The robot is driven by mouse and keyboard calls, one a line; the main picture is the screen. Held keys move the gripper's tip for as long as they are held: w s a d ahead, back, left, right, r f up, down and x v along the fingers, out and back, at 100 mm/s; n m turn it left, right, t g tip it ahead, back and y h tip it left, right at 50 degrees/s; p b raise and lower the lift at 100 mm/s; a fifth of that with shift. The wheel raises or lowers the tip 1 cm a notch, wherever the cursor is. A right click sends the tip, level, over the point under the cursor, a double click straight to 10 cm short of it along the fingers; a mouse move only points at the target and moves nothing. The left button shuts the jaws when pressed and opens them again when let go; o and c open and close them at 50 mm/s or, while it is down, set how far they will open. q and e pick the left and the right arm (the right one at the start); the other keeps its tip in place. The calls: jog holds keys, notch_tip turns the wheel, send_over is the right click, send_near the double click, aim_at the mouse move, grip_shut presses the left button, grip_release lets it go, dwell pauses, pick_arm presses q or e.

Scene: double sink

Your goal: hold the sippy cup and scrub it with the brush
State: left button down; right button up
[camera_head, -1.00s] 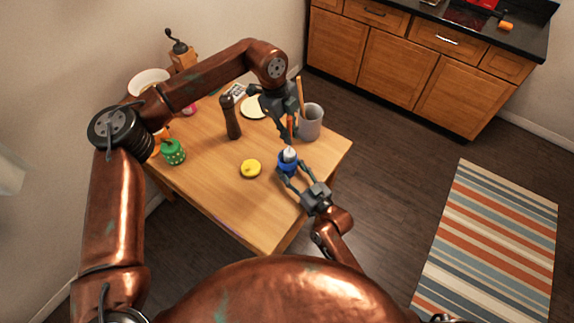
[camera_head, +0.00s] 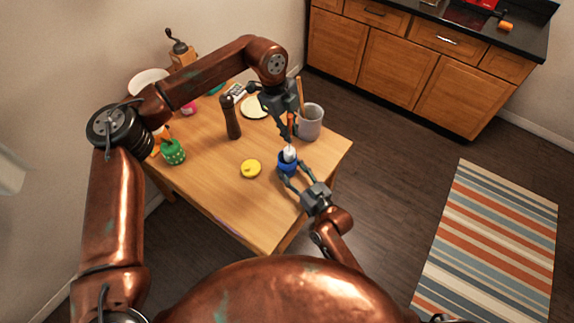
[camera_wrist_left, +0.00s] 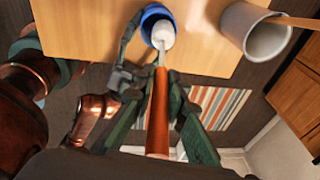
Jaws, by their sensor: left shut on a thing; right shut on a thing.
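The blue sippy cup (camera_head: 287,168) stands near the right side of the wooden table, its top open. My right gripper (camera_head: 290,176) is shut on it from the front right. My left gripper (camera_head: 289,130) is above the cup, shut on the orange handle of the brush (camera_head: 291,120). The white brush head is at the mouth of the cup and looks partly inside it. In the left wrist view the brush handle (camera_wrist_left: 158,112) lies between the fingers, and the white head overlaps the opening of the blue cup (camera_wrist_left: 153,13). The depth of the head is hidden.
A yellow lid (camera_head: 251,168) lies left of the cup. A grey crock (camera_head: 311,122) with a wooden utensil stands close behind right. A dark pepper mill (camera_head: 231,118), a green cactus-like item (camera_head: 173,152) and a plate (camera_head: 254,107) stand farther off. The table's front left is clear.

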aim_at(290, 117)
pick_arm(q)
jog(key=shift+d+v, duration=0.2)
jog(key=shift+v, duration=0.85)
jog(key=shift+d+v, duration=0.25)
jog(key=shift+v, duration=0.8)
jog(key=shift+d+v, duration=0.2)
jog(key=shift+v, duration=0.9)
pick_arm(e)
jog(key=o, duration=1.3)
jog(key=v, duration=1.2)
